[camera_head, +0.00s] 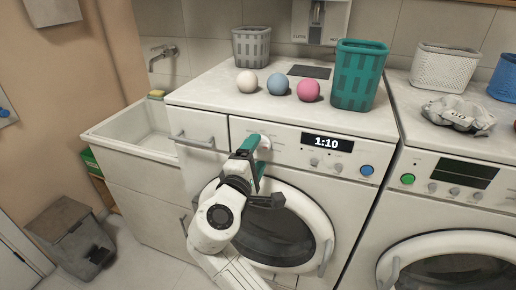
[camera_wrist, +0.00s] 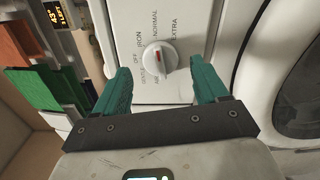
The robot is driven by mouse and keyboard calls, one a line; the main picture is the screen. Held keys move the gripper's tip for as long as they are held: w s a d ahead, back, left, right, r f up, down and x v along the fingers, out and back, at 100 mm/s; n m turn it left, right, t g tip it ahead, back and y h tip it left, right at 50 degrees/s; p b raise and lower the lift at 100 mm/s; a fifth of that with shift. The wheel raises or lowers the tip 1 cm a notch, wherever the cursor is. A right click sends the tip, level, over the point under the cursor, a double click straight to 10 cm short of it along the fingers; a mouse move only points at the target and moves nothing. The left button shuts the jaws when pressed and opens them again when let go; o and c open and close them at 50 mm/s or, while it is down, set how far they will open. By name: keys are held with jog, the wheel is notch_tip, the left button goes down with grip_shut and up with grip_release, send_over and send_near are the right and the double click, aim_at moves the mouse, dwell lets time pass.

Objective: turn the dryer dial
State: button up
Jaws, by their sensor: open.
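The white dial (camera_wrist: 160,59) with a red pointer mark sits on the machine's front panel, ringed by labels such as OFF, IRON, NORMAL and EXTRA. The pointer is directed upward in the wrist view, between IRON and NORMAL. In the head view the dial (camera_head: 265,142) shows partly behind my gripper (camera_head: 257,155). My gripper (camera_wrist: 160,66) is open, with one teal finger on each side of the dial and nothing between them but the view of it. I cannot tell whether a finger touches it. The machine (camera_head: 340,205) has a 1:10 display and a round door.
Three balls, a grey basket (camera_head: 251,47) and a teal basket (camera_head: 359,75) stand on the machine's top. A blue button (camera_head: 366,170) is right of the display. A second machine (camera_head: 455,215) stands at right. A sink (camera_head: 125,130) is at left.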

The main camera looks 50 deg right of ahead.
aim_at(261, 145)
jog(key=shift+x, duration=1.25)
jog(key=shift+c, duration=0.3)
jog(key=c, duration=1)
jog(key=shift+o, duration=0.2)
jog(key=shift+f, duration=0.1)
jog(key=m+b, duration=0.3)
jog(key=b, duration=0.1)
jog(key=shift+f+m+b, duration=0.3)
jog(key=shift+m, duration=0.1)
jog(key=m+b, duration=0.4)
jog(key=shift+r, duration=0.1)
